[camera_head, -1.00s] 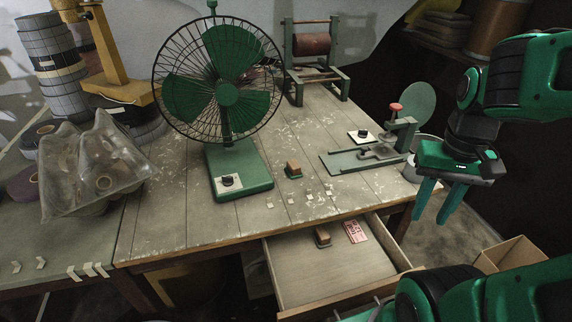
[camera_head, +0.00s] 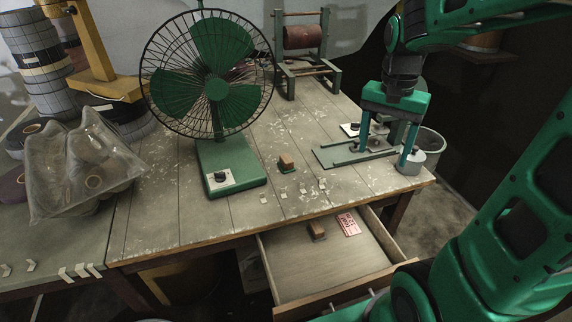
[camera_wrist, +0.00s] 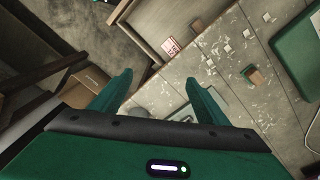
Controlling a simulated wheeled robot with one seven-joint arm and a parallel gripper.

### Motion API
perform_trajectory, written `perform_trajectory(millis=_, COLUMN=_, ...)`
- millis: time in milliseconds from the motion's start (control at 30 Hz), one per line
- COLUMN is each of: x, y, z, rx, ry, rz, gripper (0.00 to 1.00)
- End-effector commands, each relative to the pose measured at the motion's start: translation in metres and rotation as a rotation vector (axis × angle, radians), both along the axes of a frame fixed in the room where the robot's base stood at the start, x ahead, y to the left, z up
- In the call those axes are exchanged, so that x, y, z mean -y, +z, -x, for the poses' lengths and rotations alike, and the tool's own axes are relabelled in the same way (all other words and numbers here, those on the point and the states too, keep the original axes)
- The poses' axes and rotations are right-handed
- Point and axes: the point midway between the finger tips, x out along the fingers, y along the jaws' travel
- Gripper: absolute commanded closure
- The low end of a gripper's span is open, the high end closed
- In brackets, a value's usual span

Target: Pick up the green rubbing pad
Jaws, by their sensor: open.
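The green rubbing pad (camera_head: 287,164) is a small block with a brown top and a green base. It lies on the wooden table to the right of the fan's base. It also shows at the right of the wrist view (camera_wrist: 257,77). My gripper (camera_head: 383,157) is open and empty, pointing down over the right part of the table, well to the right of the pad. In the wrist view my gripper's fingers (camera_wrist: 158,80) are spread apart, with the pad off to their right. A similar brown block (camera_head: 317,230) lies in the open drawer.
The green fan (camera_head: 232,178) stands left of the pad. A green device with a flat base (camera_head: 340,154) and a small metal pot (camera_head: 411,160) are near my gripper. White chips lie around the pad. The open drawer (camera_head: 300,277) juts out in front, holding a red-and-white card (camera_head: 348,224).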

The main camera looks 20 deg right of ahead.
Motion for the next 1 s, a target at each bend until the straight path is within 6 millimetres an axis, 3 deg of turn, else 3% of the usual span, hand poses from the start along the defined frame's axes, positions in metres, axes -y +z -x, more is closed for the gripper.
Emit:
perform_trajectory(millis=33, x=-0.006, y=-0.002, z=-0.020, rx=-0.002, ry=-0.028, rz=0.003, gripper=0.31)
perform_trajectory(millis=200, x=-0.032, y=-0.010, z=-0.084, rx=0.010, ry=-0.160, rz=0.006, gripper=0.31)
perform_trajectory(millis=533, x=-0.103, y=-0.047, z=-0.192, rx=0.024, ry=-0.408, rz=-0.017, gripper=0.31)
perform_trajectory(millis=733, x=-0.139, y=-0.067, z=-0.228, rx=0.025, ry=-0.515, rz=-0.037, gripper=0.31)
perform_trajectory(millis=1000, x=-0.153, y=-0.089, z=-0.240, rx=0.022, ry=-0.559, rz=-0.045, gripper=0.31)
